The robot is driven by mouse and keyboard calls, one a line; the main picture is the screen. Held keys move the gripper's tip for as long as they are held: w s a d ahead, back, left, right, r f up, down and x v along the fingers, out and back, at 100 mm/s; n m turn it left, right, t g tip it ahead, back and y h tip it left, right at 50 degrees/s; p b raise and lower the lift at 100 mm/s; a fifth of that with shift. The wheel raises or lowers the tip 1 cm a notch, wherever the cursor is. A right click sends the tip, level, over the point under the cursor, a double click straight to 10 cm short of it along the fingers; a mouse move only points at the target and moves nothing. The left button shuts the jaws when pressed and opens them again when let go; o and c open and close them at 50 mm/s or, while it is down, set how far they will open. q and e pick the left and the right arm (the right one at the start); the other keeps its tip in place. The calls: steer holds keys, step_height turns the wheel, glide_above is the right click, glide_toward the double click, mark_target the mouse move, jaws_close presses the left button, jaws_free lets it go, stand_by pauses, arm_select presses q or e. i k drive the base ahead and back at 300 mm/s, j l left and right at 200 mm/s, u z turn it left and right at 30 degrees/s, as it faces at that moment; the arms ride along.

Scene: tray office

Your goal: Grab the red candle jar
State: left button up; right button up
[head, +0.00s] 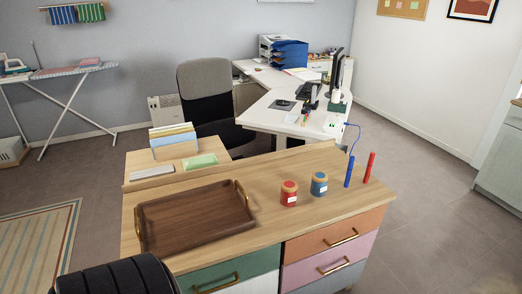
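The red candle jar (289,198) stands upright on the wooden top of a drawer cabinet (240,240). Neither of my grippers shows in the head view.
A brown wooden tray (185,216) with gold handles lies left of the jar. A raised shelf (218,168) with papers is behind. Bare top lies in front of the jars.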

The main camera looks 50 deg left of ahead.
mark_target(288, 194)
steer(key=u, duration=1.25)
